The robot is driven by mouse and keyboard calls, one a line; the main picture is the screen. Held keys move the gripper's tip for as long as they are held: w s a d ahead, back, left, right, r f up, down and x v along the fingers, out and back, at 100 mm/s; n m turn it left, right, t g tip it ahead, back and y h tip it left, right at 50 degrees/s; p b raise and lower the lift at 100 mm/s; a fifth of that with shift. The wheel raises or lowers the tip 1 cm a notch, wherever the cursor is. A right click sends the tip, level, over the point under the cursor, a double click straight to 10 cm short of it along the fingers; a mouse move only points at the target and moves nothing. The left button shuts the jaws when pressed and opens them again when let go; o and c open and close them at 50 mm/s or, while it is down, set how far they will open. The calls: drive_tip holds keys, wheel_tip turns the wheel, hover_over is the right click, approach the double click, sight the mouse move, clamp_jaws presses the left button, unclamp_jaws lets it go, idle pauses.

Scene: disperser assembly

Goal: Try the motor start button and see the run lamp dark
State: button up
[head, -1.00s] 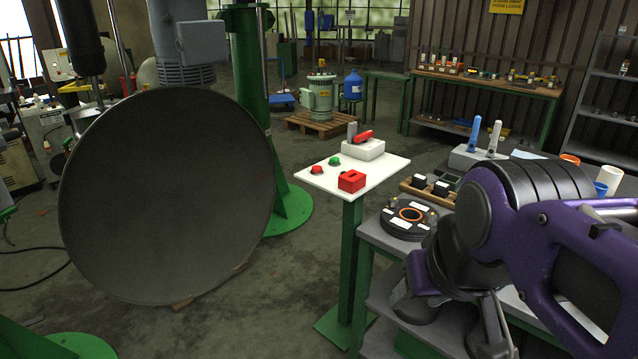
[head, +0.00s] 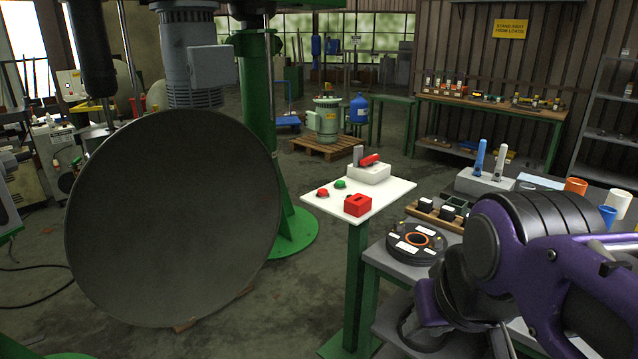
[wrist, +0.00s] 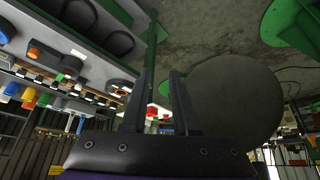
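A green button (head: 340,184) and a red button (head: 322,193) sit on the white top (head: 391,190) of a green pedestal. A red box (head: 357,205) stands near its front edge. A pale block with a red handle (head: 369,173) is at the back. The green button is presumably the motor start button. I cannot pick out a run lamp or tell its state. My gripper (wrist: 161,76) is open in the wrist view, its two dark fingers apart with nothing between them. The small red and green parts (wrist: 152,111) show beyond the fingers. In the head view my arm is right of the pedestal, and its fingertips are not clear.
A large grey disc (head: 172,220) hangs left of the pedestal, before a green column (head: 259,120). A grey bench right of the pedestal holds a round dark flange (head: 415,243), small blocks and cups (head: 617,203). Open floor lies behind the pedestal.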

clamp_jaws()
idle(1.4)
